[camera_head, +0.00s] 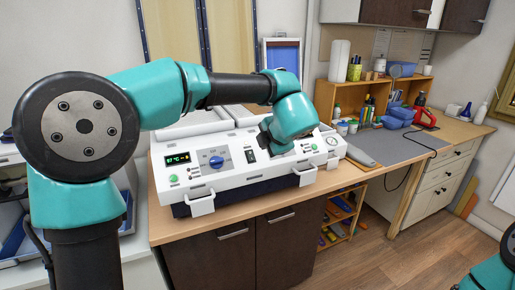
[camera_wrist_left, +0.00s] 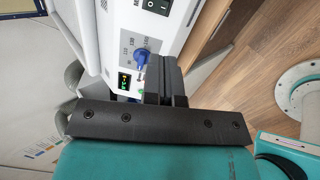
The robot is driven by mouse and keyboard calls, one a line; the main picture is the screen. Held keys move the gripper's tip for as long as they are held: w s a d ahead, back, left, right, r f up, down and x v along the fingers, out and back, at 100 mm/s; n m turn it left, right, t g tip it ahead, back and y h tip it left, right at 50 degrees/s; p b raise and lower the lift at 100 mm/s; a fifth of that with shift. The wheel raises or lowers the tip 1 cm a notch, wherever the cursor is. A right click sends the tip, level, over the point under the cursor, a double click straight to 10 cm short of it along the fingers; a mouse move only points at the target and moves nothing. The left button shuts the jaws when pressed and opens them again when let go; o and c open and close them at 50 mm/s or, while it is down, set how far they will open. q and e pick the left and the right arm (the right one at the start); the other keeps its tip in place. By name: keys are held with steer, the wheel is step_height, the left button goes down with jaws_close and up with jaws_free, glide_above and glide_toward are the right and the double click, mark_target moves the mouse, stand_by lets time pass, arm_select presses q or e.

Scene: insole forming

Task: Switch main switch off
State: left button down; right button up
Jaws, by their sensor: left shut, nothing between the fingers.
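The white forming machine (camera_head: 240,176) stands on the wooden worktop in the head view. Its black main switch (camera_head: 250,156) is on the front panel, right of the blue knob (camera_head: 216,162). The switch (camera_wrist_left: 157,6) also shows at the top edge of the left wrist view, partly cut off, with I and O marks; which side is pressed I cannot tell. My left gripper (camera_head: 267,141) is in front of the panel, just right of and above the switch. In the wrist view its dark fingers (camera_wrist_left: 166,75) are together and empty. My right gripper is out of view.
A lit display (camera_head: 177,159) and green buttons (camera_head: 173,179) share the panel. White handles (camera_head: 201,205) stick out at the machine's front. A grey mat (camera_head: 384,146) lies to the right, before a wooden shelf (camera_head: 350,98) with bottles and boxes.

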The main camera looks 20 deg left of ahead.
mark_target(250, 153)
arm_select(q)
steer(key=r+n, duration=0.1)
steer(key=n, duration=0.4)
steer(key=w+a+r+n+g+h, duration=0.1)
steer(key=n, duration=0.5)
steer(key=w+a+r+n+g+h, duration=0.1)
steer(key=n, duration=0.5)
steer(key=shift+a+r, duration=0.25)
steer(key=shift+r, duration=0.05)
steer(key=shift+w, duration=0.1)
steer(key=x, duration=1.2)
steer(key=shift+w+a+f, duration=0.1)
steer(key=shift+a+f, duration=0.05)
steer(key=shift+w+a+f, duration=0.4)
steer(key=shift+w+f, duration=0.05)
